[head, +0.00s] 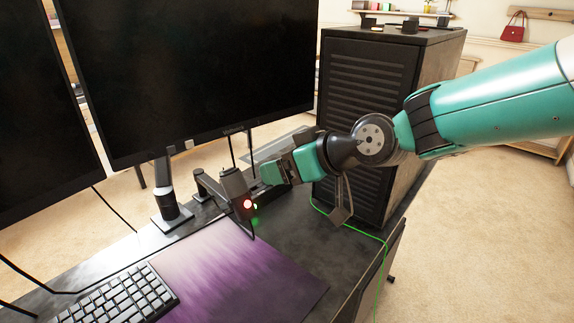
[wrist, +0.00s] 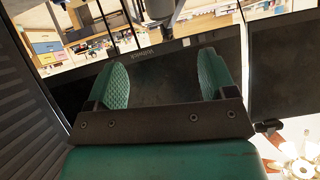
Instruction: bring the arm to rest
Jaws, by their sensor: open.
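My teal and black arm reaches in from the right in the head view, over the desk. My gripper (wrist: 165,85) shows in the wrist view with its two green ridged fingers spread wide apart. Nothing is between the fingers. Behind them in that view is the dark screen of a monitor (wrist: 175,65). In the head view the end of the arm is in front of the black computer tower (head: 366,75) and to the right of the lower edge of the large monitor (head: 190,65). The fingertips are hard to make out in the head view.
The dark desk (head: 290,235) holds a purple mat (head: 235,275), a keyboard (head: 118,300) and monitor stands. A small dark device with a red light (head: 236,190) stands close to my gripper. A green cable (head: 360,231) runs along the desk's right side. Open floor lies to the right.

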